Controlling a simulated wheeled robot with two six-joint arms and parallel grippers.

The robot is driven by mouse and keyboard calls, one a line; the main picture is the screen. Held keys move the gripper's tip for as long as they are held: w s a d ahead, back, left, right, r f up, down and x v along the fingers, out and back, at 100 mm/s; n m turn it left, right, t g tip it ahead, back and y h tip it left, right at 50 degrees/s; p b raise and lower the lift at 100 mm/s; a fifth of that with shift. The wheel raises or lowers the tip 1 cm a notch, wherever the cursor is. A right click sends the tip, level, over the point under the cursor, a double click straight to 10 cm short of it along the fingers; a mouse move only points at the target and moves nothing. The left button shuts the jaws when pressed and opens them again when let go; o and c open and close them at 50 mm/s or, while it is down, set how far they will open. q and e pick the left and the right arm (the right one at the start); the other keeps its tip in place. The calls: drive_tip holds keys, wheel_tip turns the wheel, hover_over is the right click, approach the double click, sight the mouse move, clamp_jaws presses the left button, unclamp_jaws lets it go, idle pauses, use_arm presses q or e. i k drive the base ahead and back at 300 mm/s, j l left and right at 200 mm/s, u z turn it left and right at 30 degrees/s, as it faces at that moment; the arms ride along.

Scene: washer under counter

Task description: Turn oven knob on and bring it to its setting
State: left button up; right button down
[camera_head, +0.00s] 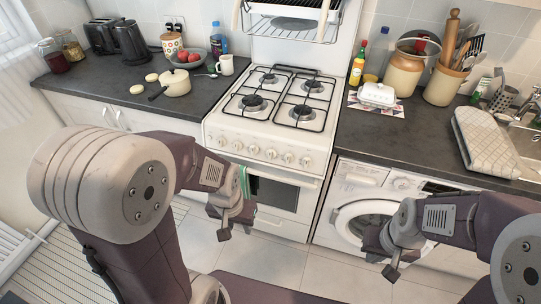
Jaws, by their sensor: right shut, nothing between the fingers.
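The white oven (280,140) stands in the middle, with a row of several pale knobs (270,153) along its front panel below the hob. At this size I cannot read the knobs' settings. My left gripper (235,231) is in front of the oven door, below and a little left of the middle of the knob row, apart from the knobs. Its finger gap is not clear. My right gripper (381,265) is in front of the washing machine, to the right of the oven and away from the knobs. It is shut and empty.
The oven door handle (290,177) runs below the knobs, and a green cloth (244,181) hangs by my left gripper. The washing machine (352,195) is right of the oven. The tiled floor (270,262) ahead is clear.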

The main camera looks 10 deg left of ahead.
sight(272, 153)
drive_tip(key=i+j+u, duration=0.25)
drive_tip(key=j+u, duration=0.2)
drive_tip(key=i+j+u, duration=0.25)
drive_tip(key=u, duration=0.2)
drive_tip(key=j+z, duration=0.1)
drive_tip(key=z, duration=0.8)
